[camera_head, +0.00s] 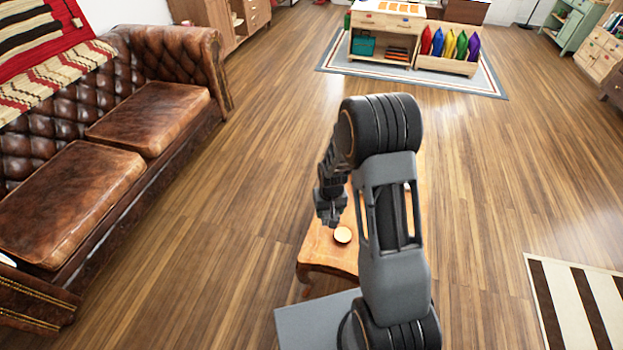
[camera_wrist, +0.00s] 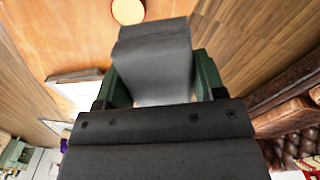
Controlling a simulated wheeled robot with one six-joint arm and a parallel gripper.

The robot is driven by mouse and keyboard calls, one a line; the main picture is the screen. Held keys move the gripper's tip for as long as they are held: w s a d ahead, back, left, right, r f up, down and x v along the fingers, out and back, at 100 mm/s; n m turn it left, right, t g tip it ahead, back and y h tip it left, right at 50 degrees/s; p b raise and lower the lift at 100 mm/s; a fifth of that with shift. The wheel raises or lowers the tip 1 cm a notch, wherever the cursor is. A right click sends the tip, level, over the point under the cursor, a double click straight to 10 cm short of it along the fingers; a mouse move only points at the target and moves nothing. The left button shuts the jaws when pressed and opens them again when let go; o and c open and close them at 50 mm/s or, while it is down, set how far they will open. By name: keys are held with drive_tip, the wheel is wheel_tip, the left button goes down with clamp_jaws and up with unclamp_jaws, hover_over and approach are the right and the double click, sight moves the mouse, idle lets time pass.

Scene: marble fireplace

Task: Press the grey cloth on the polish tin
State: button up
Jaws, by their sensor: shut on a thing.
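The grey cloth (camera_wrist: 155,60) hangs between the green fingers of my gripper (camera_wrist: 158,82) in the wrist view, and the gripper is shut on it. A round pale tin top (camera_wrist: 128,11), taken as the polish tin, lies beyond the cloth's far edge and is partly cut off by the frame. In the head view the tin (camera_head: 342,235) sits on a low wooden table (camera_head: 318,250). My gripper (camera_head: 330,214) is above the table, just left of and beyond the tin in the picture. The cloth cannot be made out clearly in the head view.
My arm hides much of the table. A brown leather sofa (camera_head: 100,150) stands at the left. A striped rug (camera_head: 580,300) lies at the right. The floor between is clear.

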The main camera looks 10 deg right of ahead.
drive_tip(key=b, duration=1.2)
hover_over(343, 235)
wheel_tip(343, 235, down, 12)
drive_tip(key=shift+w+f+b, duration=0.2)
drive_tip(key=shift+f+b, duration=0.1)
drive_tip(key=shift+b, duration=0.2)
drive_tip(key=shift+n, duration=0.3)
drive_tip(key=shift+d+f+b, duration=0.1)
drive_tip(key=shift+f+b, duration=2.1)
drive_tip(key=shift+f, duration=0.5)
drive_tip(key=shift+s+f+b, duration=0.1)
drive_tip(key=shift+f+b, duration=0.25)
drive_tip(key=shift+f, duration=0.2)
drive_tip(key=shift+r, duration=0.15)
wheel_tip(343, 235, up, 7)
drive_tip(key=p, duration=0.5)
